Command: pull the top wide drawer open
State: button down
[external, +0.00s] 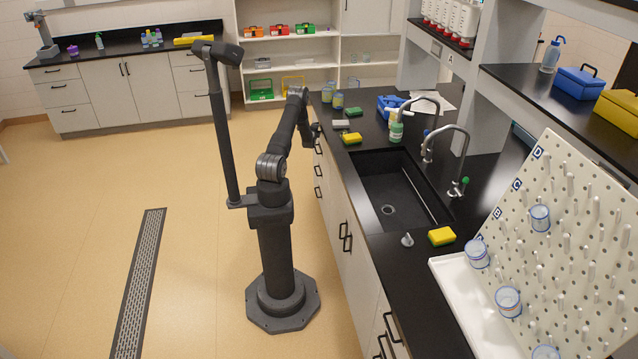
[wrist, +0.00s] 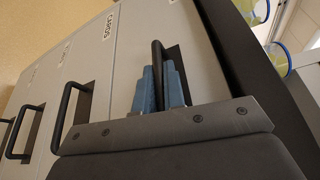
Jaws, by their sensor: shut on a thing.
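The top wide drawer (wrist: 185,45) is a pale grey front just below the dark counter edge, seen turned sideways in the wrist view. Its black bar handle (wrist: 157,62) stands between the blue fingers of my gripper (wrist: 160,85). The fingers are shut on this handle, one on each side. I see no clear gap showing the drawer pulled out. In the external view my gripper (external: 314,130) is at the cabinet front under the counter's far end, and my arm hides most of the top drawer and its handle there.
Lower drawers with black handles (wrist: 72,108) lie below the held one. The black counter (external: 375,170) above carries a sink (external: 400,195), sponges (external: 442,236) and bottles near its edge. The floor (external: 190,200) in front of the cabinet is open around my base.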

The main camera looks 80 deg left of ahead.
jog(key=shift+s, duration=0.1)
jog(key=s, duration=3.5)
jog(key=shift+s, duration=0.25)
jog(key=c, duration=1.5)
grip_release()
jog(key=v, duration=1.7)
jog(key=shift+d, duration=0.2)
jog(key=shift+a, duration=0.15)
jog(key=x, duration=1.7)
